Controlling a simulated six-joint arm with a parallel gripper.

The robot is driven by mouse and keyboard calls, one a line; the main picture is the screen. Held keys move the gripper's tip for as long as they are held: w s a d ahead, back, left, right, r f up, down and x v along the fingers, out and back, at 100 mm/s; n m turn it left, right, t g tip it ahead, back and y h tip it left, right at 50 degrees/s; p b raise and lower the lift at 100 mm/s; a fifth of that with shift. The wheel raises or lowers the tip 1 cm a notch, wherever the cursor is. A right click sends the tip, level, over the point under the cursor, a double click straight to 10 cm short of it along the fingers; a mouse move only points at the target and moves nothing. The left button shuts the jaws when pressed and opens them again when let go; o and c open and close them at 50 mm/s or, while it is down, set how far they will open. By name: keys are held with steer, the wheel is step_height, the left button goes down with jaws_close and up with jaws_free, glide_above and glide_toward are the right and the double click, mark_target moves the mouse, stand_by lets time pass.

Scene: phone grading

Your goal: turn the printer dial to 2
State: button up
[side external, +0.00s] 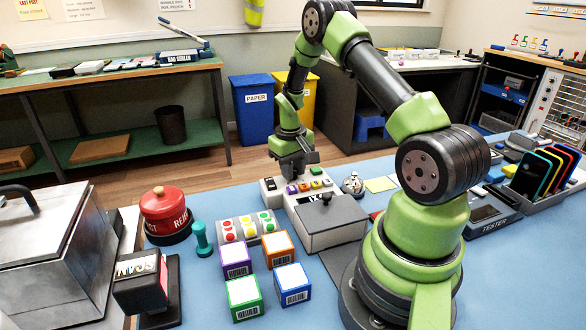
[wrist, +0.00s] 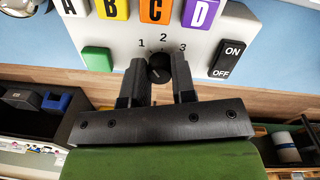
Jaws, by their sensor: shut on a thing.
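The printer dial (wrist: 159,69) is a small black round knob on the printer's pale panel (wrist: 205,52). The numbers 1, 2 and 3 are printed in an arc around it, with 2 in the middle. My gripper (wrist: 159,74) has one finger on each side of the dial and is shut on it. A faint light mark shows on the knob, but I cannot tell which number it points to. In the side external view my gripper (side external: 293,166) is down at the far edge of the printer (side external: 335,238), and the dial is hidden there.
A green button (wrist: 97,58) and a black ON/OFF switch (wrist: 228,59) flank the dial. Lettered buttons, such as a purple D (wrist: 200,12), lie beyond it.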

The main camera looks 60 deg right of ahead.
steer(key=m, duration=0.6)
steer(key=shift+m, duration=0.3)
stand_by(0.4)
steer(key=o, duration=0.9)
steer(key=r, duration=1)
steer(key=shift+w+a, duration=0.15)
steer(key=shift+w, duration=0.15)
